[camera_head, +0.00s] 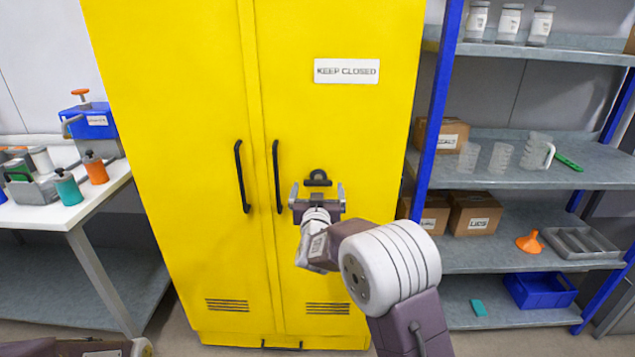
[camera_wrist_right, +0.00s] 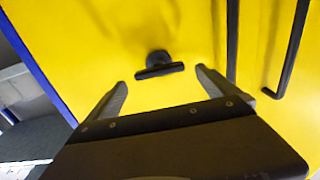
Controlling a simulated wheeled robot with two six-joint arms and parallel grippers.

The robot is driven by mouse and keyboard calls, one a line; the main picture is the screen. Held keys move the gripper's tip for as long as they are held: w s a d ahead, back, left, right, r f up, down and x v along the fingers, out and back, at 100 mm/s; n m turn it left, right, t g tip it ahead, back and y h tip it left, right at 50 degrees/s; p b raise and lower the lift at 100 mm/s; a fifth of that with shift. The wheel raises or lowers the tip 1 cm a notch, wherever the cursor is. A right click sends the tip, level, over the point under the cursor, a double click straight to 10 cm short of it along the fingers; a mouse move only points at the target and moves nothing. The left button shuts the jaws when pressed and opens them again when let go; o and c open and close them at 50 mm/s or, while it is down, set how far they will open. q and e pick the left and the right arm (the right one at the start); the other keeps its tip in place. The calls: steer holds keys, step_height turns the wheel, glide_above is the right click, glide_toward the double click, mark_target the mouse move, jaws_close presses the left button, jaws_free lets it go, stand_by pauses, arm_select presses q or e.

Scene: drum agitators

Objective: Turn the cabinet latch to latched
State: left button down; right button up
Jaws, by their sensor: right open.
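The yellow cabinet (camera_head: 330,125) stands shut in the middle of the head view. Its black latch (camera_head: 318,177) is on the right door, a round knob with a bar lying about horizontal. My right gripper (camera_head: 317,191) is open in front of the latch, one finger to each side in the picture. In the right wrist view the latch (camera_wrist_right: 159,66) shows just beyond the gap between the open fingertips (camera_wrist_right: 161,78), its bar roughly along the line between them. No contact shows. My left gripper is out of view; only part of my left arm shows at the bottom left.
Two black door handles (camera_head: 241,177) (camera_head: 277,177) stand left of the latch. A blue-framed shelf rack (camera_head: 520,255) with boxes and jars is on the right. A white table (camera_head: 85,205) with bottles is on the left.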

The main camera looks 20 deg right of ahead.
mark_target(319, 185)
steer(key=shift+x, duration=2.3)
steer(key=shift+f, duration=0.1)
steer(key=c, duration=1.4)
steer(key=shift+o, duration=0.2)
steer(key=shift+f+m+b, duration=0.15)
steer(key=shift+m+b, duration=1.45)
steer(key=shift+m, duration=0.4)
steer(key=m+b, duration=0.4)
steer(key=m, duration=0.1)
steer(key=shift+s+d+m, duration=0.1)
steer(key=shift+m, duration=0.2)
steer(key=m+b, duration=0.3)
steer(key=m, duration=0.1)
steer(key=shift+f, duration=0.1)
steer(key=shift+m+b, duration=1.05)
steer(key=shift+m, duration=1.05)
steer(key=o, duration=1.4)
steer(key=shift+c, duration=0.2)
